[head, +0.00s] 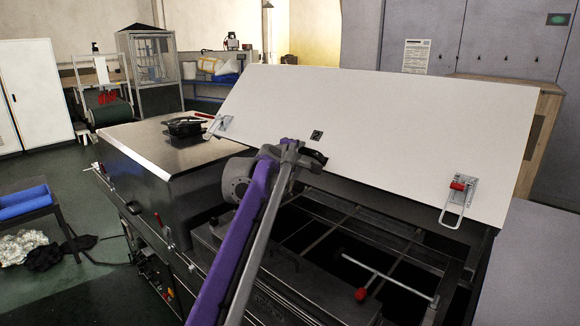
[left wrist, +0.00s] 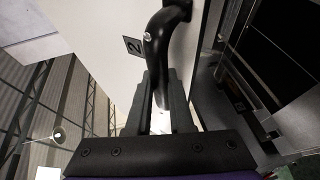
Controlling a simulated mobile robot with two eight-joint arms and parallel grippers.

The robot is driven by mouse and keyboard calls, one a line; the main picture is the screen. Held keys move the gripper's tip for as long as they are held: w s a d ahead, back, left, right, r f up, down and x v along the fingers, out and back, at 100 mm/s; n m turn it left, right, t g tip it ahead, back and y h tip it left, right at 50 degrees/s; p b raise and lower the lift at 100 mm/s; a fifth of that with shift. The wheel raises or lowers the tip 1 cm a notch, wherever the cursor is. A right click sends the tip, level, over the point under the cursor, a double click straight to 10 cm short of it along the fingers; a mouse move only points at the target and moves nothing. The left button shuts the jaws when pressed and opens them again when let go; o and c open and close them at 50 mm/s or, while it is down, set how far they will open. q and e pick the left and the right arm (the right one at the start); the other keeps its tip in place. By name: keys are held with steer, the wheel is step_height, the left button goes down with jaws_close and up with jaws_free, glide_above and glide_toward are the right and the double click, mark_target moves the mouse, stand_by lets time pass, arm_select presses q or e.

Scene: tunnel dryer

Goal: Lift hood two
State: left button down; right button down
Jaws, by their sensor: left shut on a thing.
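Hood two is the large white panel (head: 390,120), tilted up at a slant over the open dryer frame. A small dark label sits on its face, and in the left wrist view this label (left wrist: 133,46) reads 2. A black curved handle (left wrist: 156,45) stands out from the hood. My left gripper (head: 303,152) is at the lower middle of the hood, shut on this handle; its fingers (left wrist: 160,88) lie on both sides of the handle's end. Metal latches (head: 458,199) hang at the hood's lower corners. My right gripper is not in view.
A blue tray (head: 25,200) stands on a table at far left.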

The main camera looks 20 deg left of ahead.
arm_select(q)
steer(key=shift+w+d+r, duration=0.3)
steer(key=shift+w+r, duration=0.35)
steer(key=shift+w+d+r, duration=0.25)
steer(key=shift+w+r, duration=0.35)
steer(key=c, duration=0.8)
jaws_free()
steer(key=s+r, duration=0.2)
steer(key=s, duration=0.8)
steer(key=shift+s, duration=0.35)
